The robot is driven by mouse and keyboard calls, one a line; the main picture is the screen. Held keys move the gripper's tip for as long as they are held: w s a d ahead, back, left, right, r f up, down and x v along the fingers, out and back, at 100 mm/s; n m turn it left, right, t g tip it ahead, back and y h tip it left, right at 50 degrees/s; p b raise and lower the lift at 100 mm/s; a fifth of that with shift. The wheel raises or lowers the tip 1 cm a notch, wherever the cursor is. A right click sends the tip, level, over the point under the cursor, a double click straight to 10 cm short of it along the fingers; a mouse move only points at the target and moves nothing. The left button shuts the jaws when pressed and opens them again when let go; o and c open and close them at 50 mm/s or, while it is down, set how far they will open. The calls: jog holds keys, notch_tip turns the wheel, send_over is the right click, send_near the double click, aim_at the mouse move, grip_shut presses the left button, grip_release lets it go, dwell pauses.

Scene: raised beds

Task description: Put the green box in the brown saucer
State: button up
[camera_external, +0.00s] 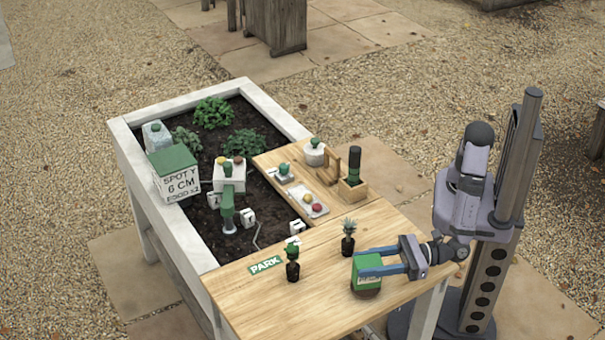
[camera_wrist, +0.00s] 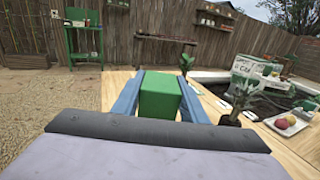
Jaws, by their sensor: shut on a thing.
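In the wrist view the green box (camera_wrist: 160,98) sits between the two blue fingers (camera_wrist: 159,82). A dark brown rim, which looks like the brown saucer (camera_external: 367,292), shows just under the box. The box hides most of it. I cannot tell whether the box touches it. The saucer does not show in the wrist view.
Two small potted plants, one (camera_external: 348,240) close behind the box and one (camera_external: 292,265) to its left, stand on the table. A PARK sign (camera_external: 265,265) lies further left. A white tray (camera_external: 308,202) holds small round items. The table's front middle is clear.

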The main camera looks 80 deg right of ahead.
jog(key=shift+f, duration=0.25)
jog(key=shift+f+b, duration=0.45)
jog(key=o, duration=1.1)
jog(key=shift+r, duration=0.15)
jog(key=shift+r+p, duration=0.55)
jog(key=shift+p, duration=0.15)
jog(key=v, duration=0.6)
jog(key=b+v, duration=0.1)
jog(key=v, duration=0.5)
jog(key=shift+d+f+b, duration=0.1)
jog(key=shift+f+b, duration=0.15)
jog(key=shift+b, duration=0.05)
